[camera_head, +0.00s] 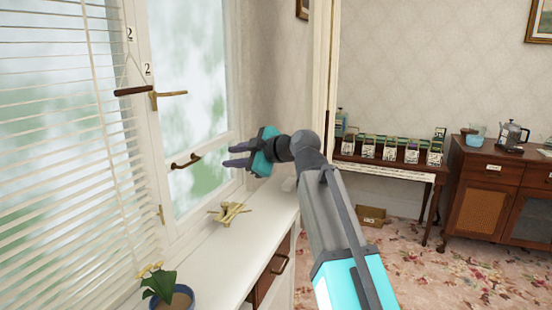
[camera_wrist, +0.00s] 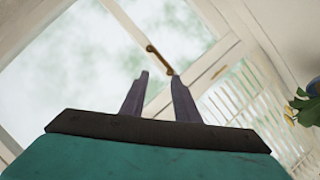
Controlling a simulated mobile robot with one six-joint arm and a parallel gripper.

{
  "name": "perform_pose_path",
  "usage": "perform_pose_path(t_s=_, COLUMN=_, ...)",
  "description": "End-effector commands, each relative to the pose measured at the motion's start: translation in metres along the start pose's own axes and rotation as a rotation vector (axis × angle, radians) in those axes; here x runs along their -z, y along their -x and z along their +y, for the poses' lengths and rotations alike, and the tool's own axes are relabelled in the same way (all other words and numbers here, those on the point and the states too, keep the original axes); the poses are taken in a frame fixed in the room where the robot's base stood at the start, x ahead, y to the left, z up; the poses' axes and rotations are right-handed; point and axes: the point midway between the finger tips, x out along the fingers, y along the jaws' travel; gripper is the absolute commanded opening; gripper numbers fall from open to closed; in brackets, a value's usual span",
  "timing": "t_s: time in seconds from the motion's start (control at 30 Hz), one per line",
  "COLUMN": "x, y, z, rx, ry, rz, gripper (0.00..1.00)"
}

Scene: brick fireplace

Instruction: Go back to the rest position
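My gripper (camera_head: 240,156) is stretched out to the left in the head view, in front of the white window and above the white sill counter. Its two dark fingers are apart with nothing between them. They also show in the wrist view (camera_wrist: 157,82), pointing at the window. A brown window handle (camera_head: 185,161) is to the left of the fingertips in the head view. In the wrist view the handle (camera_wrist: 158,58) appears just beyond the fingertips. I cannot tell the exact gap, but the fingers do not close around it.
A brass object (camera_head: 229,213) lies on the counter (camera_head: 232,255) below my gripper. A potted yellow flower (camera_head: 168,290) stands at the near end. White blinds (camera_head: 70,150) hang left. A side table (camera_head: 385,168) with several boxes and a wooden cabinet (camera_head: 490,195) stand right.

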Motion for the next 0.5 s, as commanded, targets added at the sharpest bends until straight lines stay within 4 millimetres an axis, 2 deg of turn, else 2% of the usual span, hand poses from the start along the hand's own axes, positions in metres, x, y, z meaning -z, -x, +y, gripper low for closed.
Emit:
perform_pose_path(t_s=0.03, x=-0.022, y=-0.005, z=-0.013, rx=0.016, ry=-0.046, rz=-0.032, gripper=0.28)
perform_pose_path(t_s=0.1, x=-0.050, y=-0.011, z=-0.028, rx=0.034, ry=-0.111, rz=-0.076, gripper=0.28)
perform_pose_path(t_s=0.33, x=-0.139, y=-0.021, z=-0.081, rx=0.084, ry=-0.319, rz=-0.226, gripper=0.28)
perform_pose_path(t_s=0.5, x=-0.200, y=-0.022, z=-0.123, rx=0.106, ry=-0.469, rz=-0.342, gripper=0.28)
